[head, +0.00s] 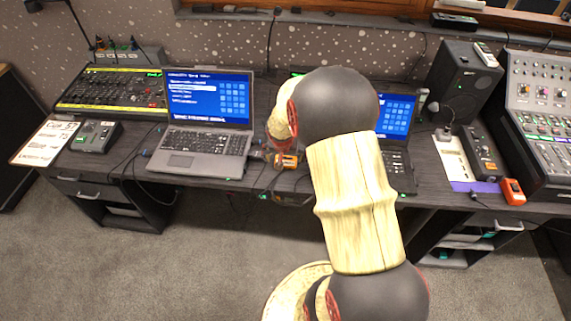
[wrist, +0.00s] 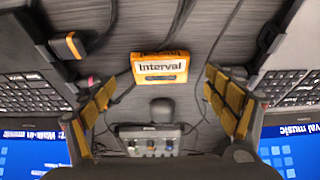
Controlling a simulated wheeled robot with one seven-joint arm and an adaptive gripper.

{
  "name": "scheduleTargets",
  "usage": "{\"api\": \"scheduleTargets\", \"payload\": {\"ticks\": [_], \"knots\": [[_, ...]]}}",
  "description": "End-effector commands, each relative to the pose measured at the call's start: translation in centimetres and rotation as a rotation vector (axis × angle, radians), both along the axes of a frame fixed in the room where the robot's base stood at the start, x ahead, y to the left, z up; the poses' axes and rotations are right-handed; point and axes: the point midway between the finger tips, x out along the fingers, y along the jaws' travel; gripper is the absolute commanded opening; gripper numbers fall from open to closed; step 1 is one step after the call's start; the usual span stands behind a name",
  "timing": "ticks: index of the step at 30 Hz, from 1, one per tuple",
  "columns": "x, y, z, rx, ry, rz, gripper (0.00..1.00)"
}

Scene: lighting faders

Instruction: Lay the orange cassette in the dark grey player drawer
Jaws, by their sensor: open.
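The orange cassette (wrist: 160,68), labelled "Interval", lies on the dark desk between two laptops in the wrist view. It also shows as a small orange patch in the head view (head: 287,160), close to my arm. My gripper (wrist: 160,82) is open and empty, with one yellow-padded finger on each side of the cassette in the picture. Both fingers look apart from it; the height gap is hard to judge. In the head view my arm hides most of the gripper. I cannot clearly make out the dark grey player drawer.
An open laptop (head: 205,125) stands left of the cassette, and another (head: 396,125) is partly behind my arm. Cables cross the desk around the cassette. A small knobbed box (wrist: 150,140) is near it. Dark devices stand at left (head: 96,136) and right (head: 480,152).

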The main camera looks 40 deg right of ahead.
Motion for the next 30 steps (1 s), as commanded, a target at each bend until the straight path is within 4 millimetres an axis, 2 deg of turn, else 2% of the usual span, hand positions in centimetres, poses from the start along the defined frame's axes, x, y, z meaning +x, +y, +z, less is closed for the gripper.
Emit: {"api": "scheduleTargets", "payload": {"ticks": [1,6,14,30], "knots": [[0.2,-0.2,-1.2,0.002,0.003,0.000,0.86],[0.9,-0.9,-3.2,0.001,0.002,0.001,0.86],[1.0,-1.0,-3.3,0.001,0.001,0.001,0.86],[1.0,-1.0,-3.3,0.001,0.001,0.001,0.56]]}}
